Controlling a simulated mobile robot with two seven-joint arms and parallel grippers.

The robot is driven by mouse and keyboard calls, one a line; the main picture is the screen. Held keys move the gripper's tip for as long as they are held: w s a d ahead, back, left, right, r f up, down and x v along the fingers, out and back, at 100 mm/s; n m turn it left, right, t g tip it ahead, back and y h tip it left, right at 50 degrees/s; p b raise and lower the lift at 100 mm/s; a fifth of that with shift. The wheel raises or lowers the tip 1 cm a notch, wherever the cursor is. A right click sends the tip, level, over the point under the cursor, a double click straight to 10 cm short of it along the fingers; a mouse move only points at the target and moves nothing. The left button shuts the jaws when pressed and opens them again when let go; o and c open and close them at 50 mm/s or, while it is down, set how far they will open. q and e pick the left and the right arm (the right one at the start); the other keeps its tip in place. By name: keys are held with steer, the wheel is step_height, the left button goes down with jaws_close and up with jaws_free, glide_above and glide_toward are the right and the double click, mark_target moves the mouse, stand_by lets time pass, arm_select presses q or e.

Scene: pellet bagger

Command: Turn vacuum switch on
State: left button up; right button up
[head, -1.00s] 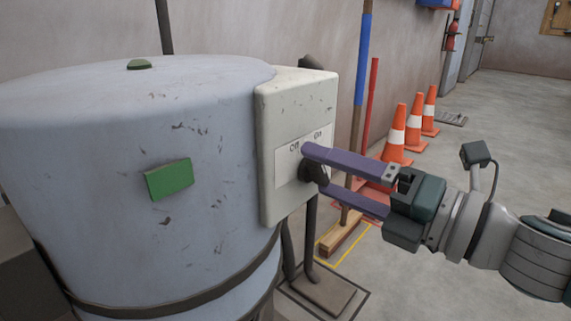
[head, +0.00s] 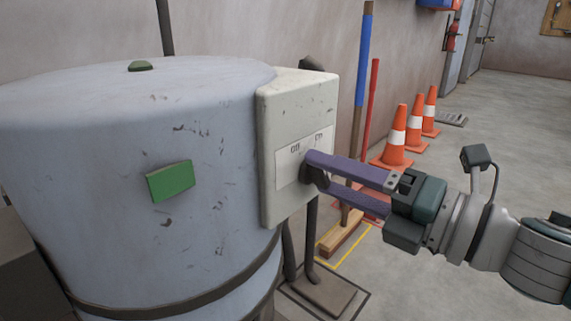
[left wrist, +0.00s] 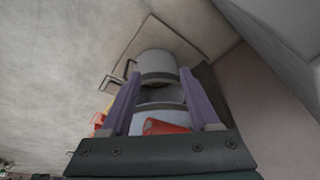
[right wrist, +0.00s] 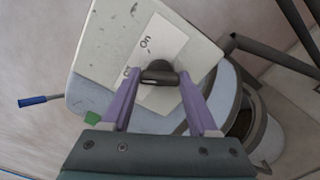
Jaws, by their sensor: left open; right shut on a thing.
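The vacuum switch is a dark knob (right wrist: 160,75) on a worn off-white switch box (head: 297,105). The box is fixed to the side of a large pale blue-grey drum (head: 90,130). A white label (head: 295,162) above the knob reads "Off" on the left and "On" on the right. My right gripper (head: 315,169) has its purple fingers shut on the knob, one on each side, and they hide most of it in the head view. My left gripper (left wrist: 159,72) shows only in the left wrist view, open, with nothing between its fingertips.
A blue-and-wood broom (head: 361,60) and a red pole (head: 371,100) lean on the wall behind the box. Orange cones (head: 394,140) stand along the wall. A dark pipe (head: 312,240) runs below the box. The floor at right is open.

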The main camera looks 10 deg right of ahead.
steer(key=m+p, duration=0.2)
steer(key=m, duration=0.3)
steer(key=shift+m, duration=0.4)
steer(key=m+p, duration=0.2)
steer(key=m, duration=0.3)
steer(key=shift+m, duration=0.3)
steer(key=shift+f, duration=0.1)
steer(key=o, duration=1.4)
steer(key=p+v, duration=0.2)
steer(key=v, duration=0.8)
steer(key=shift+p, duration=0.3)
